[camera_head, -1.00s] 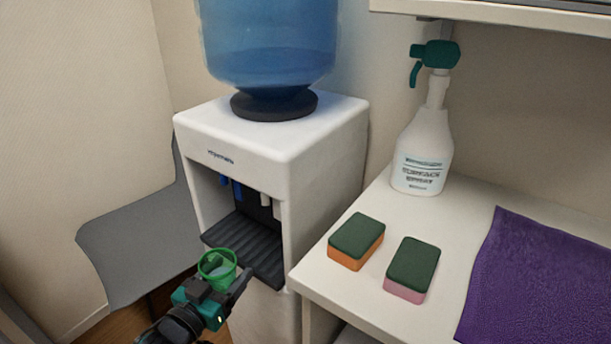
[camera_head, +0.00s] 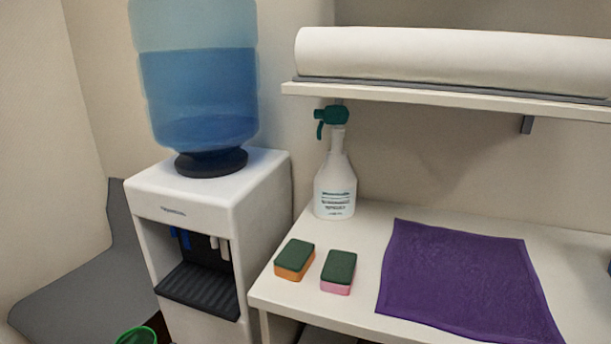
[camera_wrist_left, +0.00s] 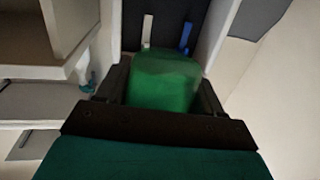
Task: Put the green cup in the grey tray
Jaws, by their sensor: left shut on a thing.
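The green cup (camera_wrist_left: 165,78) is between the fingers of my left gripper (camera_wrist_left: 162,98) in the left wrist view, and the gripper is shut on it. In the head view only the rim of the cup (camera_head: 137,336) shows at the bottom edge, in front of and below the water dispenser. The left gripper itself is out of the head view. The dispenser has a dark, ribbed drip tray (camera_head: 199,290) in its recess. No other tray is visible. My right gripper is in neither view.
The white water dispenser (camera_head: 213,205) carries a blue bottle (camera_head: 200,95). On the white table (camera_head: 362,232) are a spray bottle (camera_head: 335,188), two sponges (camera_head: 295,258) (camera_head: 338,271) and a purple cloth (camera_head: 455,280). A shelf (camera_head: 430,97) with a white roll (camera_head: 450,62) overhangs the table.

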